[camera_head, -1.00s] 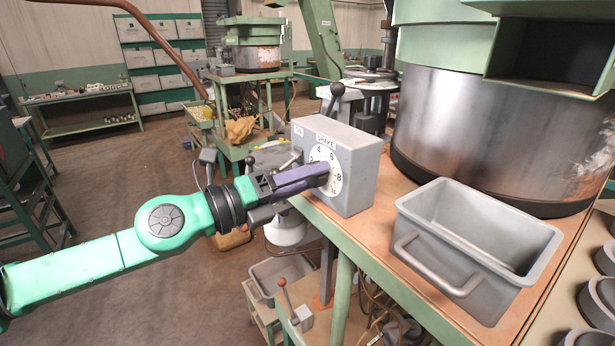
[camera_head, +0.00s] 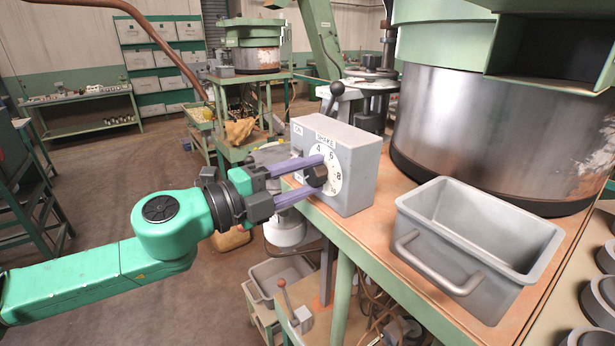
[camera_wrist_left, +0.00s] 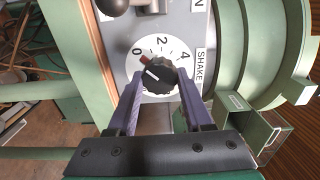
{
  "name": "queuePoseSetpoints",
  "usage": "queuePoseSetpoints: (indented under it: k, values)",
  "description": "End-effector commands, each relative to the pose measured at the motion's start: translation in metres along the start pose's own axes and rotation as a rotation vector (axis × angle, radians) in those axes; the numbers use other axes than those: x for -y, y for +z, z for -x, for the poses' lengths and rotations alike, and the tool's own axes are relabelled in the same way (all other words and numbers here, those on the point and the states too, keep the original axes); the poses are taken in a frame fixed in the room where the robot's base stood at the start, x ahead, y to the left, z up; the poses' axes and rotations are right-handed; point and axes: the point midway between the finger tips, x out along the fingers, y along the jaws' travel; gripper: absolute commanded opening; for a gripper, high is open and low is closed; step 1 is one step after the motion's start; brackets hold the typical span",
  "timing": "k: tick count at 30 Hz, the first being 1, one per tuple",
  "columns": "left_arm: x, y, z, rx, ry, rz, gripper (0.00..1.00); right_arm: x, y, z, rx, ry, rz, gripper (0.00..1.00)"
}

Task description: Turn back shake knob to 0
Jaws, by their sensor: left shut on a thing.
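The grey shake control box (camera_head: 348,190) stands on the table edge, with a white numbered dial (camera_head: 336,187) on its face. The black shake knob (camera_head: 316,176) sits at the dial's middle; it also shows in the left wrist view (camera_wrist_left: 160,77). My left gripper (camera_head: 312,176) has one purple finger above and one below the knob in the head view. In the left wrist view its fingers (camera_wrist_left: 157,88) are shut on the knob's two sides. My right gripper is out of view.
A grey bin (camera_head: 478,240) with a handle stands on the table right of the box. The large metal hopper (camera_head: 490,130) is behind it. A black ball-ended lever (camera_head: 337,89) rises behind the box. Open floor lies left of my arm.

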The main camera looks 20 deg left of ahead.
Motion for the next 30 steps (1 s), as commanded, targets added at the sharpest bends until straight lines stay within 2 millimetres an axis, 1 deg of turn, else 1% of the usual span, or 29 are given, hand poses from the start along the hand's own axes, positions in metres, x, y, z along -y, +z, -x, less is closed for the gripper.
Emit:
queuePoseSetpoints:
  k: [11, 12, 13, 14, 26, 29, 30]
  values:
    - [0.002, 0.001, 0.0, 0.004, -0.004, 0.007, 0.0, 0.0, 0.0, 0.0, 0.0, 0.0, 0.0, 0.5]
    - [0.002, 0.001, 0.0, 0.004, -0.004, 0.007, 0.62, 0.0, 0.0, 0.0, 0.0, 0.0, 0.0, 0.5]
    - [0.002, 0.001, 0.0, 0.004, -0.004, 0.007, 0.74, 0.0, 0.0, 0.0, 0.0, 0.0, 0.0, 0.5]
    - [0.002, 0.001, 0.0, 0.003, -0.004, 0.007, 0.81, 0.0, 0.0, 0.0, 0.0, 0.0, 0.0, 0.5]
    - [0.0, 0.0, 0.0, 0.001, -0.001, 0.006, 0.81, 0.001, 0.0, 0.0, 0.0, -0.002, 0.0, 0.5]
    - [-0.003, 0.001, 0.001, 0.001, 0.0, 0.005, 0.81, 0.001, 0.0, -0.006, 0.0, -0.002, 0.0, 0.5]
    - [-0.004, 0.002, 0.001, 0.002, -0.001, 0.004, 0.81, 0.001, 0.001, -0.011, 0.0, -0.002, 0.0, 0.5]
